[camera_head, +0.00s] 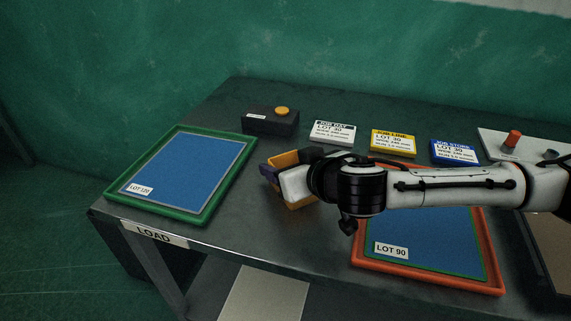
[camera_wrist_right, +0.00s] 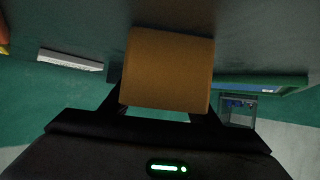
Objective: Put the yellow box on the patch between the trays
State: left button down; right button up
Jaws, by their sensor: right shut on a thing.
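The yellow box (camera_wrist_right: 168,68) looks orange-brown in the right wrist view, between the fingers of my right gripper (camera_wrist_right: 165,103). In the head view, the box (camera_head: 284,159) shows partly behind my right gripper (camera_head: 284,177), which is shut on it over the dark table between the trays. Whether the box touches the table is unclear. The green-rimmed tray (camera_head: 180,216) labelled LOT 120 lies left. The orange-rimmed tray (camera_head: 425,280) labelled LOT 90 lies right, partly covered by my right arm. I cannot make out a marked patch between them. My left gripper is not in view.
A dark box with a yellow button (camera_head: 270,121) stands at the back. White (camera_head: 332,132), yellow (camera_head: 393,143) and blue (camera_head: 455,152) cards stand along the back. A pale panel with a red knob (camera_head: 514,138) is back right. Bare table (camera_head: 280,235) shows between the trays.

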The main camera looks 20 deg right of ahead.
jog(key=o, duration=1.1)
jog(key=shift+c, duration=0.2)
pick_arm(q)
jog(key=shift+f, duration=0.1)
pick_arm(e)
jog(key=v, duration=0.8)
jog(key=shift+s+r+p, duration=0.15)
jog(key=shift+r+p, duration=0.05)
jog(key=shift+p, duration=0.2)
jog(key=p+v, duration=0.1)
jog(key=v, duration=0.1)
jog(key=shift+s+d+r+p, duration=0.1)
jog(key=shift+s+r+p, duration=0.15)
jog(key=shift+p, duration=0.1)
jog(key=shift+s+r, duration=0.15)
jog(key=shift+s, duration=0.1)
jog(key=shift+s+d, duration=0.1)
jog(key=shift+s, duration=0.05)
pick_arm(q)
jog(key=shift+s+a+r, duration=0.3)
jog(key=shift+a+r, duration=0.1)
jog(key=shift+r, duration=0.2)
